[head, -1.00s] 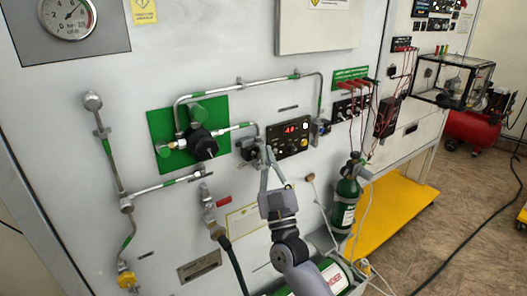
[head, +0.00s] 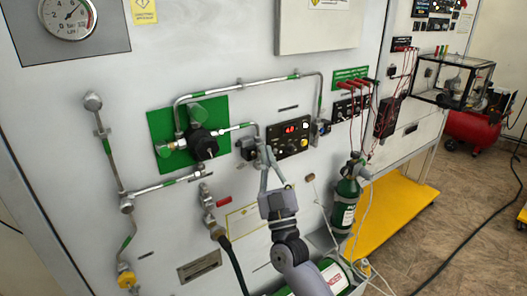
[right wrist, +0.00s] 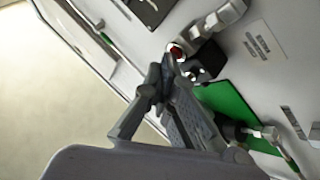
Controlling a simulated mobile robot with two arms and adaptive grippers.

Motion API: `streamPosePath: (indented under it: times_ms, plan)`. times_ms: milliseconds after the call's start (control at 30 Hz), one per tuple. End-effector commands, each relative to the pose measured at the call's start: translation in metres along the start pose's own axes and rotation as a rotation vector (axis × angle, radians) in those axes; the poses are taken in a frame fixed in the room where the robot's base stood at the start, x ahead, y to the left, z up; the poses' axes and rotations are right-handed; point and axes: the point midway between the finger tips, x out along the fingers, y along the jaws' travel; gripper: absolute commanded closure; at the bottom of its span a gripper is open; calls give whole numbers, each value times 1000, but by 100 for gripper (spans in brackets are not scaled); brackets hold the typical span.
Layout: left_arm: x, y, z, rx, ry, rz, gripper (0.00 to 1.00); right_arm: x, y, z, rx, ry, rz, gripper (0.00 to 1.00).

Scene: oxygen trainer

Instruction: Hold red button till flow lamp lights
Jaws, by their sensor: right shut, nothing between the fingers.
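A black control panel (head: 291,137) with a lit red number display (head: 290,129) is on the light grey wall panel. A small round white spot (head: 305,126) shows at its upper right and a yellow one (head: 304,142) below it. I cannot tell which is the flow lamp. My right gripper (head: 268,150) is shut and empty, its fingertips at the panel's left edge, by a black fitting. In the right wrist view a red button (right wrist: 176,52) shows just beyond the fingertips (right wrist: 168,62). I cannot tell whether they touch it. My left gripper is not in view.
A green plate with a black regulator (head: 202,144) and pipes (head: 158,188) lies left of the gripper. Right of it stand a green cylinder (head: 346,195) and red leads (head: 367,95). Another green-and-white cylinder (head: 334,277) lies below, near my arm. A yellow platform (head: 392,210) is on the floor.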

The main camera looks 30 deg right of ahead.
Motion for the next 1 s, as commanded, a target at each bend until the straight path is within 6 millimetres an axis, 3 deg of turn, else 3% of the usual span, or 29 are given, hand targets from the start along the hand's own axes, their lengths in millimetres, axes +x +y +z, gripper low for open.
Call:
streamPosePath:
  times_ms: [700,1000]
  plan:
    - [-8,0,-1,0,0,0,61,-12,9,-9,0,-1,0,100]
    - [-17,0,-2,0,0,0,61,-32,23,-23,0,-2,-1,100]
